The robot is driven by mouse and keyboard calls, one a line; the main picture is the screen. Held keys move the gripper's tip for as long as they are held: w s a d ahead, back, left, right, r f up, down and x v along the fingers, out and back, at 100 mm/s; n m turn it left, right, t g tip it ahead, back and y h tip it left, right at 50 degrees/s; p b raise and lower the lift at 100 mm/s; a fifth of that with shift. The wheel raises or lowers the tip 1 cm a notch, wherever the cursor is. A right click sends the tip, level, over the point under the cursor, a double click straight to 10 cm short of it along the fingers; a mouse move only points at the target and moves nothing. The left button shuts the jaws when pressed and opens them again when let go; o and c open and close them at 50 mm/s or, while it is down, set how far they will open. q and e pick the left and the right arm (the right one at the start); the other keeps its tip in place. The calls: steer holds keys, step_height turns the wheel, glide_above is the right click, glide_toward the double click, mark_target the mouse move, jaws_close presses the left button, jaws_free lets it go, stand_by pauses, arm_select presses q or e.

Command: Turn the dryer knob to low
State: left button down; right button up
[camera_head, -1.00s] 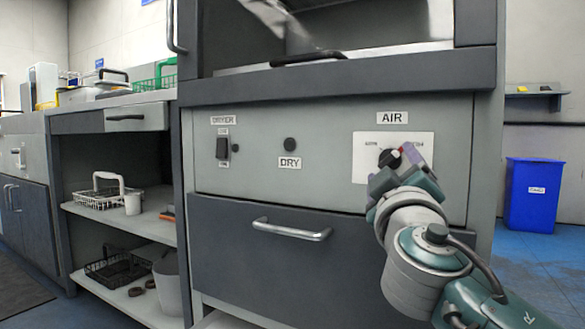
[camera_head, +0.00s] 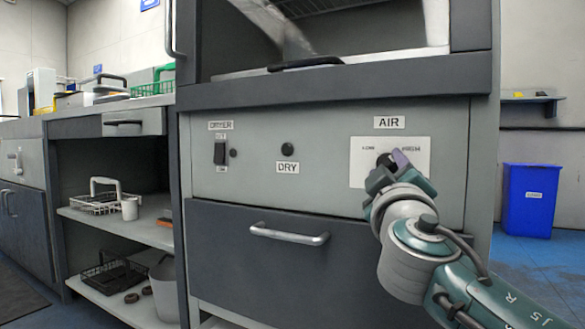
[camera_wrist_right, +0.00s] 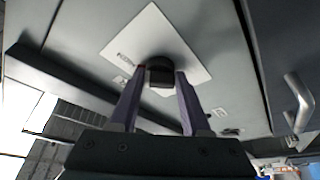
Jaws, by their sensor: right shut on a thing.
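The black dryer knob (camera_wrist_right: 160,72) sits on a white plate (camera_head: 362,170) under the "AIR" label on the grey dryer panel (camera_head: 330,150). The plate has small print on both sides of the knob, which seems to read LOW at left and HIGH at right. My right gripper (camera_head: 393,166) is at the plate and covers most of the knob in the head view. In the right wrist view its two purple fingers (camera_wrist_right: 157,92) stand on either side of the knob, closed on it. The knob's pointer is hidden. My left gripper is not in view.
A dark switch (camera_head: 221,153) and a round "DRY" button (camera_head: 288,149) are left on the panel. A drawer handle (camera_head: 289,234) sticks out below. Shelves with wire baskets (camera_head: 105,200) stand at left, a blue bin (camera_head: 530,200) at right.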

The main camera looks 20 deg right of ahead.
jaws_close()
steer(key=shift+r+n+p, duration=0.15)
steer(key=shift+n+p, duration=0.35)
steer(key=shift+p, duration=0.2)
steer(key=n+g+y+p, duration=0.1)
steer(key=n+p, duration=0.3)
steer(key=p, duration=0.2)
steer(key=n+g+y+p, duration=0.1)
steer(key=n+p, duration=0.4)
steer(key=p, duration=0.2)
steer(key=r+n+g+y+p, duration=0.1)
steer(key=n+g+p, duration=0.1)
steer(key=n+p, duration=0.3)
steer(key=shift+r+y+p, duration=0.1)
steer(key=shift+y+p, duration=0.3)
steer(key=shift+p, duration=0.6)
steer(key=shift+n+g+p, duration=0.5)
steer(key=shift+n+p, duration=0.2)
steer(key=shift+p, duration=0.05)
steer(key=shift+n+p, duration=0.3)
steer(key=shift+p, duration=0.05)
steer(key=shift+f, duration=0.2)
